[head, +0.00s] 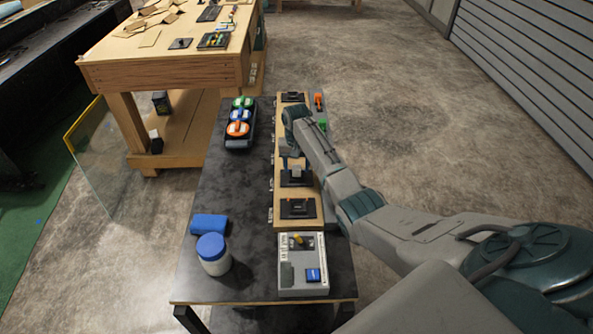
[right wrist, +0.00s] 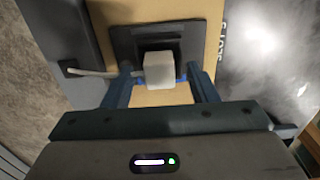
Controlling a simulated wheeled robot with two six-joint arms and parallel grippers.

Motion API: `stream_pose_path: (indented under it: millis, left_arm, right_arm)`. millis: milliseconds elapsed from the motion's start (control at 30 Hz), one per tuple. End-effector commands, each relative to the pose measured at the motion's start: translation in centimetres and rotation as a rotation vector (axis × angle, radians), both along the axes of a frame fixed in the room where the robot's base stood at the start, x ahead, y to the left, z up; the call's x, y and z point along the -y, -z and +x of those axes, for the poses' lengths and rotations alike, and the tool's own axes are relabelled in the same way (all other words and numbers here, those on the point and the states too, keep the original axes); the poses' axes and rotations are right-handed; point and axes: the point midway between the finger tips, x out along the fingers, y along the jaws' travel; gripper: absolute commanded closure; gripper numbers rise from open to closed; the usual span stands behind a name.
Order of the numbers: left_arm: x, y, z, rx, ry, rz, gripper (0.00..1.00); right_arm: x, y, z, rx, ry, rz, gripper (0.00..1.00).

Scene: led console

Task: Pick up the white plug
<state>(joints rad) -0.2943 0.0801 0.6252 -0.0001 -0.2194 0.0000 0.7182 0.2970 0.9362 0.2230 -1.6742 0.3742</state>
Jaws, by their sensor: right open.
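The white plug (right wrist: 159,70) shows in the right wrist view as a pale block in front of a black socket base (right wrist: 155,38), with a light cable (right wrist: 90,72) running left. My right gripper (right wrist: 159,76) is open, with one blue-grey finger on each side of the plug. Small gaps seem to show between the fingers and the plug. In the head view my right gripper (head: 291,162) is over the wooden board (head: 284,215), and I cannot make out the plug clearly there. My left gripper is not in view.
The board holds several black sockets (head: 298,208) on a dark table (head: 225,185). A grey control box (head: 303,283) stands in front. A blue-lidded jar (head: 214,262), a blue roll (head: 209,224) and a tray of coloured discs (head: 239,130) stand left. The table's middle left is clear.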

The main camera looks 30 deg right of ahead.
Motion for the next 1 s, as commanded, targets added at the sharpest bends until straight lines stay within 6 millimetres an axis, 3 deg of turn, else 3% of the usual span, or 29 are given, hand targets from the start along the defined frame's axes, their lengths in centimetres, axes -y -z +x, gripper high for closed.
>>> stream_pose_path:
  millis: [100, 367, 733, 967, 1000]
  left_arm:
    - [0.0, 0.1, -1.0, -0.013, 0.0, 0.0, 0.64]
    - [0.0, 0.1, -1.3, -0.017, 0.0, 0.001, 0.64]
    - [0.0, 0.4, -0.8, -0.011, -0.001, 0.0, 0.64]
    - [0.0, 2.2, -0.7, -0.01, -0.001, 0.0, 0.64]
    - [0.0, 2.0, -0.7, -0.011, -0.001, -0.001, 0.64]
  right_arm:
    - [0.0, 0.0, 0.0, 0.0, 0.0, 0.0, 0.47]
    - [0.0, 0.0, 0.0, 0.0, 0.0, 0.0, 0.96]
    - [0.0, -0.4, 0.1, 0.002, 0.001, 0.0, 0.96]
    - [0.1, -3.4, 0.2, 0.008, 0.0, -0.002, 0.96]
    - [-0.2, -3.4, -0.6, 0.002, -0.001, -0.001, 0.96]
